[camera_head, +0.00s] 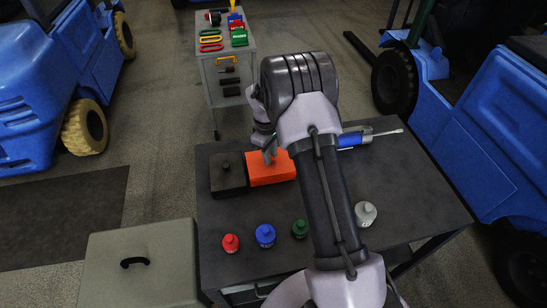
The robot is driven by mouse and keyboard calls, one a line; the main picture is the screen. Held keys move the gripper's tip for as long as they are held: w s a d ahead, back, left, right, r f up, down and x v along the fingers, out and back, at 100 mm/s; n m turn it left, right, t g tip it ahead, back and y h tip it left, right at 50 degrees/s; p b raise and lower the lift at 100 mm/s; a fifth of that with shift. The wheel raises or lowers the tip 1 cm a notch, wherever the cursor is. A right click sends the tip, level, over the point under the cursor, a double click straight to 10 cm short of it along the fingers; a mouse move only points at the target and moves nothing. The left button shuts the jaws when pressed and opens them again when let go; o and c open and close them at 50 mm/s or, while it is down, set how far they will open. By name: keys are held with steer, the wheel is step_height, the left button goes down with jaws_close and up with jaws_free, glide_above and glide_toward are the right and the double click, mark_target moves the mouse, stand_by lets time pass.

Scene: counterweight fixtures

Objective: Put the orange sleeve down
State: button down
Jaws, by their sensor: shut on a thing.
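An orange block-shaped sleeve (277,171) is at the left part of the dark table (390,215), beside a dark block with a knob on top (227,175). My gripper (270,158) is at the sleeve's upper left edge, shut on it. The fingers are small here and partly hidden by my wrist. My arm hides part of the sleeve's right side. I cannot tell whether the sleeve's underside touches the table.
Red (230,243), blue (265,236), green (299,229) and pale (365,213) knobbed weights stand near the table's front. A blue-handled screwdriver (352,140) lies behind my arm. A grey lidded box (140,265) stands front left. A tool cart (207,75) and blue forklifts surround the table.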

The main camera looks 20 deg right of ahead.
steer(key=shift+f, duration=0.25)
steer(key=shift+f, duration=0.15)
steer(key=c, duration=1.2)
jaws_free()
steer(key=shift+w, duration=0.1)
